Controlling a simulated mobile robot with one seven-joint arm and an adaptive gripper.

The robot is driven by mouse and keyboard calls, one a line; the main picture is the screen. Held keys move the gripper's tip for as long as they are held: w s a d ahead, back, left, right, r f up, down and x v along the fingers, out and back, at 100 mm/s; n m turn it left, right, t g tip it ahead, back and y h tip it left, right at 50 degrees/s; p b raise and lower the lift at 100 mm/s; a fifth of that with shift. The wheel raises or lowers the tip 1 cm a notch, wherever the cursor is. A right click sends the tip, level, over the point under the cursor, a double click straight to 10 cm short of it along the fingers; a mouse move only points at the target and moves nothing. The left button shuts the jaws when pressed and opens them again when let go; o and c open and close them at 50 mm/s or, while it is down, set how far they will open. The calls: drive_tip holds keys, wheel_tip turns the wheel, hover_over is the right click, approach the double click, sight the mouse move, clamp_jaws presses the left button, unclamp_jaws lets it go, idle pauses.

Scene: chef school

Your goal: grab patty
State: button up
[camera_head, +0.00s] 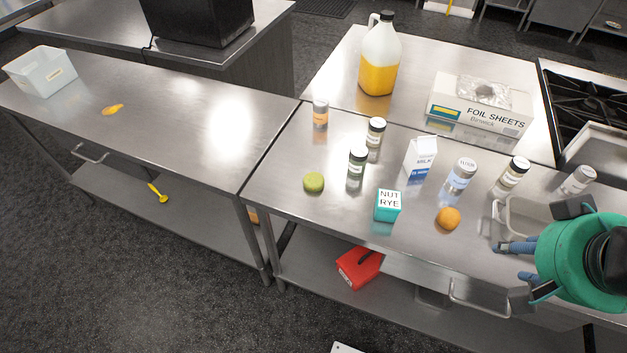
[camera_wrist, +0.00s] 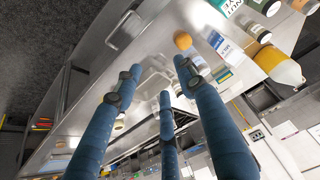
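No thing here clearly reads as a patty. A round orange item (camera_head: 448,218) lies near the front of the right steel table; it also shows past the fingertips in the wrist view (camera_wrist: 183,41). A round green item (camera_head: 313,182) lies further left on that table. A flat orange-yellow piece (camera_head: 112,109) lies on the left table. My gripper (camera_head: 511,262) is at the right, over the table's front edge, to the right of the round orange item and apart from it. In the wrist view its blue fingers (camera_wrist: 158,78) are spread, with nothing between them.
A teal nut rye box (camera_head: 388,205), a milk carton (camera_head: 419,160) and several jars stand around the round orange item. A steel pan (camera_head: 515,215) is close to my gripper. A jug (camera_head: 380,58) and a foil box (camera_head: 478,105) stand behind. The left table (camera_head: 200,100) is mostly clear.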

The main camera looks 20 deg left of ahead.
drive_tip(key=o, duration=0.8)
drive_tip(key=w+a+r+m+g+y+p, duration=0.1)
drive_tip(key=w+a+r+m+g+p, duration=0.2)
drive_tip(key=w+a+p, duration=1.05)
drive_tip(key=w+a+f+m+g, duration=0.1)
drive_tip(key=a+f, duration=0.4)
drive_tip(key=a, duration=0.5)
drive_tip(key=w+a+f+m, duration=0.1)
drive_tip(key=w+a+f, duration=0.3)
drive_tip(key=a, duration=0.6)
drive_tip(key=w+a+f+m+g+h+p, duration=0.1)
drive_tip(key=w+a+f, duration=0.2)
drive_tip(key=a, duration=0.7)
drive_tip(key=shift+w+a+f+g, duration=0.1)
drive_tip(key=shift+a+f+g, duration=0.05)
drive_tip(key=shift+f, duration=0.55)
drive_tip(key=shift+a+f+g, duration=0.15)
drive_tip(key=shift+f, duration=0.5)
